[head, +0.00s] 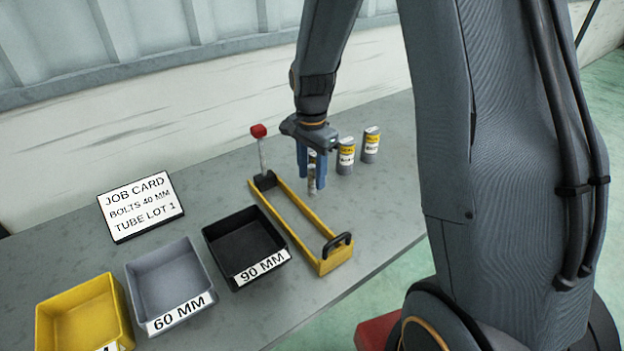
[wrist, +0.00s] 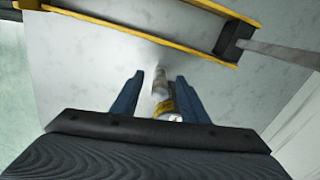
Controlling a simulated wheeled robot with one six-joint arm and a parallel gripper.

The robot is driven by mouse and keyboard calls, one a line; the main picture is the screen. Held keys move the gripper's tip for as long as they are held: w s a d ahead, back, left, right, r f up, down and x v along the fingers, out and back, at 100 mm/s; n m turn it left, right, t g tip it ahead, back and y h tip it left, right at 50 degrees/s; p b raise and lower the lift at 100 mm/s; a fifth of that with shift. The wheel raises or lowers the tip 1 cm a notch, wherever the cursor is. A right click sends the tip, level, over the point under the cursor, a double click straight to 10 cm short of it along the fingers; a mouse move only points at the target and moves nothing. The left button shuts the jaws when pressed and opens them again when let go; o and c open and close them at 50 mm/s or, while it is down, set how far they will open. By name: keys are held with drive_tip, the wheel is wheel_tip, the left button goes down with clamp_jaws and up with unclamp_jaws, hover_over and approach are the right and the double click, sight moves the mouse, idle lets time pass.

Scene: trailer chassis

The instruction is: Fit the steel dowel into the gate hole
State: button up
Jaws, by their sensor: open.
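My gripper (head: 312,186) is open and points down beside the yellow chassis frame (head: 287,208), on its right side. A red-topped steel pin (head: 262,152) stands upright at the frame's far black end block (head: 265,180). I cannot make out the gate hole.
Yellow-labelled tubes (head: 346,157) stand behind and right of my gripper. A black 90 MM bin (head: 219,226), a grey 60 MM bin (head: 150,263) and a yellow bin (head: 52,300) line the left. A job card (head: 140,206) lies behind them.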

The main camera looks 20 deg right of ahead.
drive_tip(key=shift+f, duration=1.05)
clamp_jaws()
drive_tip(key=shift+r, duration=0.15)
wheel_tip(320, 180, up, 18)
drive_tip(key=b, duration=0.3)
